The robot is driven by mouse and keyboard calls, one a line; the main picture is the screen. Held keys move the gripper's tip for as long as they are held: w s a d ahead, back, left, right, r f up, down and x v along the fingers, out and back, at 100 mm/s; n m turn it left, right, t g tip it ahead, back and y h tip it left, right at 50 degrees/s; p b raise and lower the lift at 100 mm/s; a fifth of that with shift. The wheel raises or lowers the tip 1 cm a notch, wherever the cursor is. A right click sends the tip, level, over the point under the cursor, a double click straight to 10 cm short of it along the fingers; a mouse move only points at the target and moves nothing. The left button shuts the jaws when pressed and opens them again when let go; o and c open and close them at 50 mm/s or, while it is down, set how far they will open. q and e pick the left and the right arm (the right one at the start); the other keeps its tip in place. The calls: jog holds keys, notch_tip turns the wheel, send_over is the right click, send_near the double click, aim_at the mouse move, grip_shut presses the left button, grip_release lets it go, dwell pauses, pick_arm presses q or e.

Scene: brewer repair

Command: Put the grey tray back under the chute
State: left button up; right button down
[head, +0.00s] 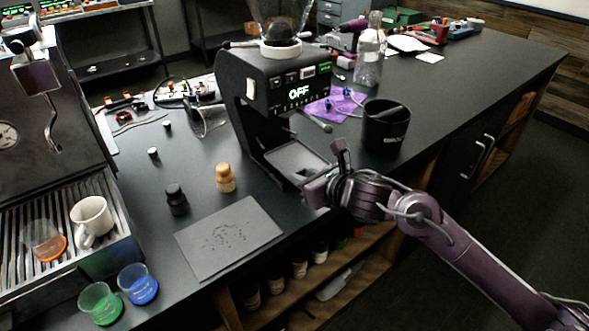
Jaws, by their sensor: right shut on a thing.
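The black grinder (262,92) stands in the middle of the counter, with "OFF" lit on its front. The grey tray (292,159) is low at the grinder's front, below the chute area, and looks flat. My right gripper (318,186) comes in from the right and is shut on the tray's near right edge. The fingertips and the exact grip are partly hidden by my wrist. I cannot tell whether the tray is fully seated. My left gripper is not in view.
A grey mat (205,250) with dark grounds lies in front. A black bin (386,130) stands right, near my arm. The espresso machine (50,130) fills the left.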

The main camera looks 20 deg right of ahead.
aim_at(293, 168)
jog(key=w, duration=0.1)
jog(key=w+a+p, duration=0.1)
jog(key=w, duration=0.1)
jog(key=shift+w+a+r, duration=0.1)
jog(key=shift+w+a, duration=0.1)
jog(key=shift+f, duration=0.85)
jog(key=shift+s+d, duration=0.15)
jog(key=shift+f, duration=0.2)
jog(key=c, duration=1.3)
grip_release()
jog(key=shift+r, duration=0.1)
jog(key=shift+o, duration=0.2)
jog(key=shift+r, duration=0.1)
